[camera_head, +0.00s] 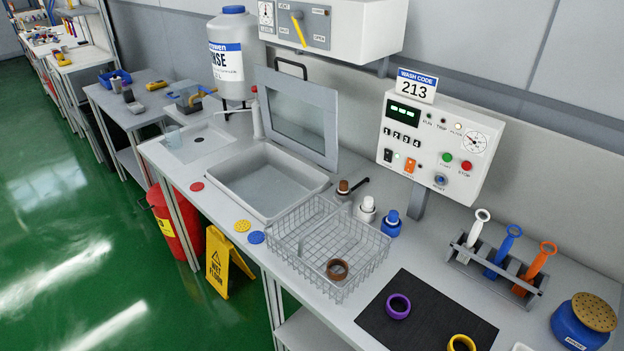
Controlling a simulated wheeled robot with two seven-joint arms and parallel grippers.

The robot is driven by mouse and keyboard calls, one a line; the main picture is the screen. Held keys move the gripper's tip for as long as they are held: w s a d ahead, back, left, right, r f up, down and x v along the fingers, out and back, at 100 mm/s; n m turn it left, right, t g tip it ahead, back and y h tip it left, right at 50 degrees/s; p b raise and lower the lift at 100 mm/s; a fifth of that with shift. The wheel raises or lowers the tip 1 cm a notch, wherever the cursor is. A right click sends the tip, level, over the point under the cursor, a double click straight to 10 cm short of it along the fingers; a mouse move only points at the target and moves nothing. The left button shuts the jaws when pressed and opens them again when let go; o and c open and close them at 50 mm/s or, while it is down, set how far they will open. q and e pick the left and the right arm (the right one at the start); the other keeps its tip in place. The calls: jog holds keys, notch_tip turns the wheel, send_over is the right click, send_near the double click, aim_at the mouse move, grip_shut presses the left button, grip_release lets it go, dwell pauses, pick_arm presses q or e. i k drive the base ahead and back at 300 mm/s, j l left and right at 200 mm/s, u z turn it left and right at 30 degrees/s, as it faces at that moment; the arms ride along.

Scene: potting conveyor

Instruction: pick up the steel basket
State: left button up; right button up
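The steel basket (368,270) is an open wire basket with a divider across it. It stands upright on the light grey bench in the head view, between the sink basin and the black mat. A brown ring (337,269) shows at its front right part; whether it rests on the basket floor I cannot tell. Neither of my grippers shows in this view.
Several small bottles, including a blue one (392,223), stand close behind the basket. The sink (262,205) with its raised lid (297,112) is to the left. A black mat (430,312) with a purple ring (398,306) and yellow ring (461,343) lies right.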

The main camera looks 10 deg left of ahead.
aim_at(349, 203)
jog(key=z, duration=1.65)
jog(key=k+j, duration=0.7)
jog(key=k, duration=0.2)
